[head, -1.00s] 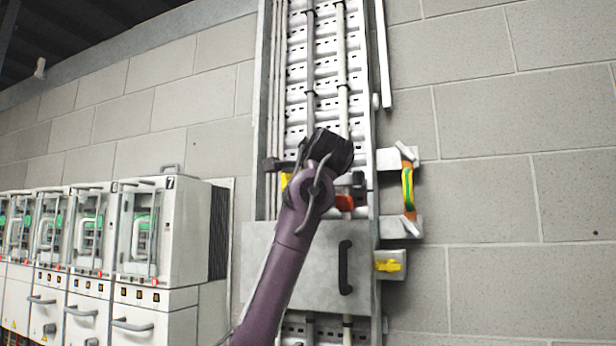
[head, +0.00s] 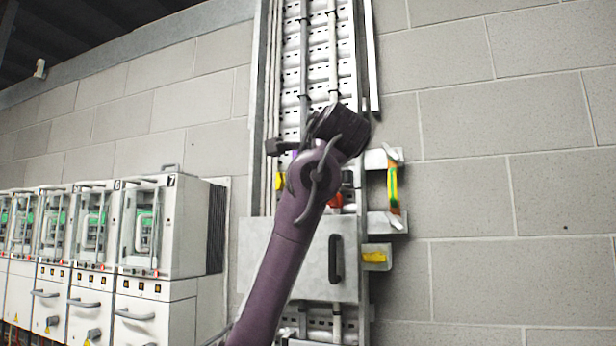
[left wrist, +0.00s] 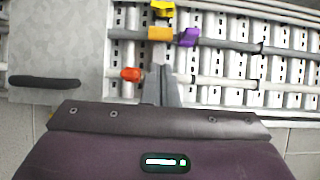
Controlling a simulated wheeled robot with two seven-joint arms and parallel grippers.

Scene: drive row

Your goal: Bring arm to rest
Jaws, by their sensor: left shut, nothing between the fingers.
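My left arm (head: 285,250) rises from the bottom of the head view in front of a cable tray on the wall. Its dark wrist (head: 338,130) hides the gripper there. In the left wrist view my left gripper (left wrist: 161,70) is shut and empty, its grey fingers together and pointing at the tray. Beyond the fingertips are an orange-yellow piece (left wrist: 161,34) and a purple piece (left wrist: 189,37) on a cable. A red-orange piece (left wrist: 131,74) is left of the fingers. I cannot tell how far the fingertips are from them. My right gripper is not in view.
The slotted cable tray (head: 291,90) runs up the block wall, with a grey handled panel (head: 260,250) low on it. Brackets at right hold a green-orange item (head: 392,188) and a yellow one (head: 374,257). White numbered cabinets (head: 148,230) stand at left. The right wall is bare.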

